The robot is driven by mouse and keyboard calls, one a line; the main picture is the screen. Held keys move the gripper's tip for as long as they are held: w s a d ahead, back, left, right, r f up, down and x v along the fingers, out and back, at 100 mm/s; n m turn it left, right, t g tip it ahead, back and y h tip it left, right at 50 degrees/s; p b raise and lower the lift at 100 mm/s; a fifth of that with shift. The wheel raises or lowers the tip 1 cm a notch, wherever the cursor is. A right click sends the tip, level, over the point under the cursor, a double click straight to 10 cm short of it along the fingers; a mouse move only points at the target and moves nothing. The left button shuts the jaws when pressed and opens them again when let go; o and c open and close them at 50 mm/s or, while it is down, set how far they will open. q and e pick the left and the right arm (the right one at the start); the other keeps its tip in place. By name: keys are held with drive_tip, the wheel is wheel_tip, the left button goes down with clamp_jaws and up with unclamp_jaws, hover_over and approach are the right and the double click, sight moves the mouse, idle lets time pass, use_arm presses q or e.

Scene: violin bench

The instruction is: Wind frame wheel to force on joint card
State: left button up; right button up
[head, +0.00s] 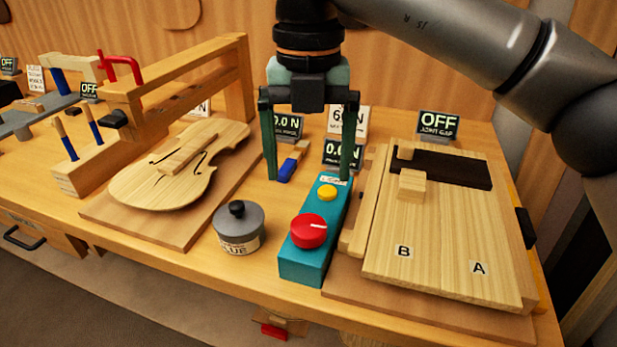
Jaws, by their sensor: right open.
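A red round knob (309,231) with a white mark sits on a teal box (305,262), with a yellow button (327,193) behind it. I cannot tell for sure whether this knob is the frame wheel. A white card (335,120) with a force in N stands at the back, its number partly hidden by my right gripper. Displays reading 0.0 N (330,152) and 0.0 N (289,123) stand near it. My right gripper (309,180) is open and empty, fingers pointing down, above and behind the knob. My left gripper is out of view.
Boards marked B and A (443,245) lie right of the teal box, below a JOINT GAP display (438,124) reading OFF. A grey glue pot (238,230) stands left. A violin body (180,172) and wooden frame (190,75) are farther left.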

wheel_tip(320, 180, up, 2)
drive_tip(key=shift+r, duration=0.25)
drive_tip(key=shift+s, duration=0.1)
idle(1.1)
